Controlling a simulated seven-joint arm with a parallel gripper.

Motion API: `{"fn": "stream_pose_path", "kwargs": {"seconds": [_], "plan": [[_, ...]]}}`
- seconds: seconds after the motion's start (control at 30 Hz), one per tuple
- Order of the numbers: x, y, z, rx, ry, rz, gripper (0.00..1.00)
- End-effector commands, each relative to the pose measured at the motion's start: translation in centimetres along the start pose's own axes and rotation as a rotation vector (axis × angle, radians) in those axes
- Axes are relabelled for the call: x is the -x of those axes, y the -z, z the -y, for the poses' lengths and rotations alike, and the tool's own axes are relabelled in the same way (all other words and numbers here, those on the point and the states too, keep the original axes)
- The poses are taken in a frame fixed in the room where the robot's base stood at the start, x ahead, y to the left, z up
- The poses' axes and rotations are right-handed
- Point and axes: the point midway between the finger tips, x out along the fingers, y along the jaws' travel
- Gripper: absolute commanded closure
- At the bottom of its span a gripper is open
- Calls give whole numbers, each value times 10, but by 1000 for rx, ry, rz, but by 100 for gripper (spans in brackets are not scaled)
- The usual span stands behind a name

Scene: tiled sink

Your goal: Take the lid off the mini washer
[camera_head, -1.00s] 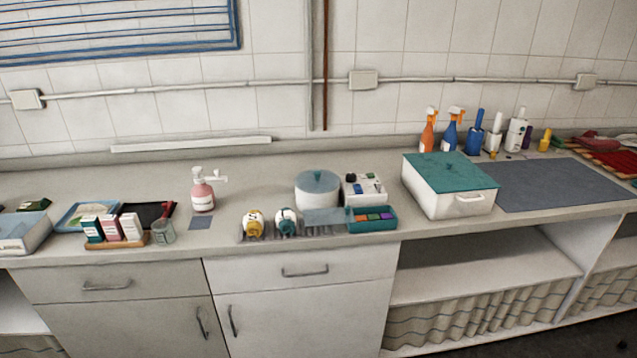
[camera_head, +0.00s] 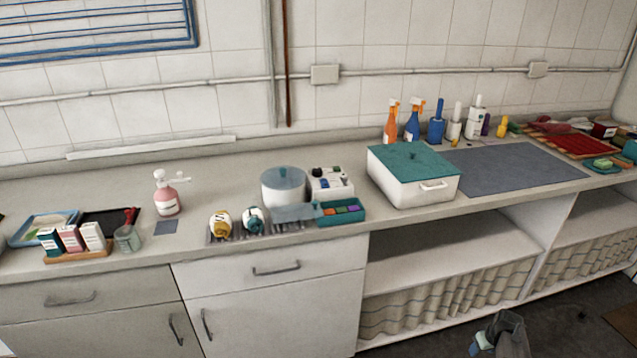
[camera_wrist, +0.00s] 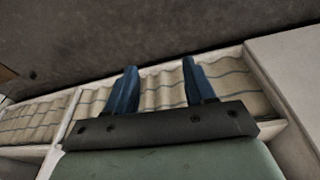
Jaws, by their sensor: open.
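A round white tub (camera_head: 283,194) with a grey-blue knobbed lid (camera_head: 284,177) stands on the counter. To its right, a larger white box (camera_head: 428,191) has a flat teal lid (camera_head: 412,161) with a small knob and a side handle. Both lids are on. I cannot tell for certain which of the two is the mini washer.
In front of the tub are a rack (camera_head: 255,236) with two rolled items and a teal tray (camera_head: 341,212). A pink pump bottle (camera_head: 166,194) stands left. Spray bottles (camera_head: 391,121) stand behind the box. A grey mat (camera_head: 515,165) lies right of it.

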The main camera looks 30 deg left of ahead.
Motion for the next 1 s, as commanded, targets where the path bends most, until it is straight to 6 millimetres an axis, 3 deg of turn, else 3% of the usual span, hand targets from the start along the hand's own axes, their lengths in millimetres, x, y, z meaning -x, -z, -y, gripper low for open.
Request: {"fn": "stream_pose_path", "kwargs": {"seconds": [0.03, 0.37, 0.6, 0.87, 1.0], "plan": [[10, 30, -17, 31, -20, -34, 46], [106, 176, -92, 240, -159, -227, 46], [200, 276, -140, 388, -283, -352, 46], [304, 359, -173, 521, -411, -454, 46], [350, 402, -169, 599, -454, -481, 46]]}}
